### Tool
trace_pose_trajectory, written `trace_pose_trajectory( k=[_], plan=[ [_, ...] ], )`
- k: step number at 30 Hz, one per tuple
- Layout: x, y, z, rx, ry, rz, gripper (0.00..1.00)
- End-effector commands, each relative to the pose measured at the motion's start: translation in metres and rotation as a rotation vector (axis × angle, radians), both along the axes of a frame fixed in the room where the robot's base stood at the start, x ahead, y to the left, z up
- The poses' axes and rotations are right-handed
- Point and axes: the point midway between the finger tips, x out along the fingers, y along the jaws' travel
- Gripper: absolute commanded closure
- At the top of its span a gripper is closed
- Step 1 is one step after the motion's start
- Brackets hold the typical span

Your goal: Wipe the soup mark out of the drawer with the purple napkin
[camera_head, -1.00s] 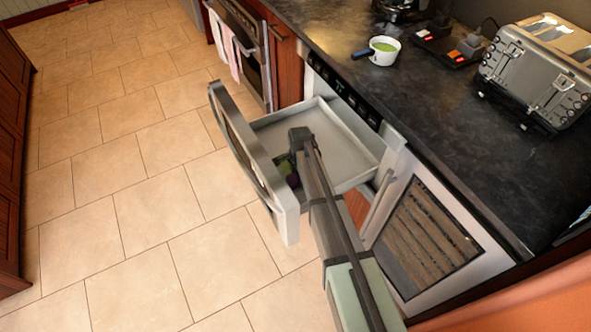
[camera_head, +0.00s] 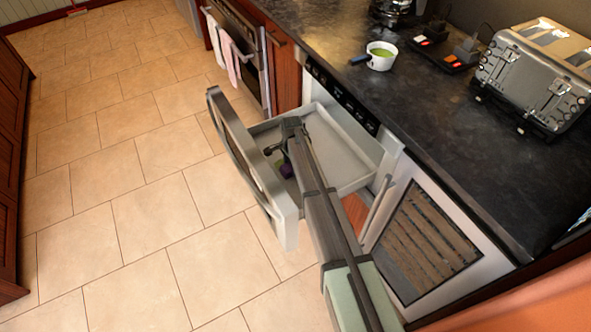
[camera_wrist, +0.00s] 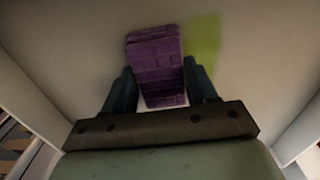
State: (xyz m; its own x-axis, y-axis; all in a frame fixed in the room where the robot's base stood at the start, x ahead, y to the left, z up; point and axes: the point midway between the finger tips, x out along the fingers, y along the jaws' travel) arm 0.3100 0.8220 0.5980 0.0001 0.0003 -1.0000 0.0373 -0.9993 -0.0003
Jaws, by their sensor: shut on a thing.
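The drawer (camera_head: 345,158) is pulled open below the counter, with its steel front (camera_head: 238,150) to the left. My gripper (camera_wrist: 160,66) is inside the drawer, its dark fingers on both sides of the folded purple napkin (camera_wrist: 157,62). It is shut on the napkin, low over the drawer floor; whether the napkin touches the floor is hard to tell. The green soup mark (camera_wrist: 205,38) lies on the floor just right of the napkin in the wrist view. In the head view my arm hides most of the napkin (camera_head: 287,170) and the mark.
A white bowl of green soup (camera_head: 382,55) and a toaster (camera_head: 537,75) stand on the dark counter (camera_head: 440,115). The drawer's side walls close in around my gripper. A towel-hung oven (camera_head: 240,45) is beyond the drawer.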

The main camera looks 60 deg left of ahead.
Motion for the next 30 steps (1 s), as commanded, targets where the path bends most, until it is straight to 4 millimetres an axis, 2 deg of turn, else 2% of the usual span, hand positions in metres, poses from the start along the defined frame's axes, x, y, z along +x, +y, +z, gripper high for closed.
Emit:
trace_pose_trajectory(
  k=[1,24,30],
  plan=[
    [0.0,0.007,-0.001,0.0,0.0,0.0,0.92],
    [0.001,0.076,-0.001,0.0,0.0,0.0,0.92],
    [0.019,0.072,0.0,-0.001,0.0,-0.001,0.92]
  ],
)
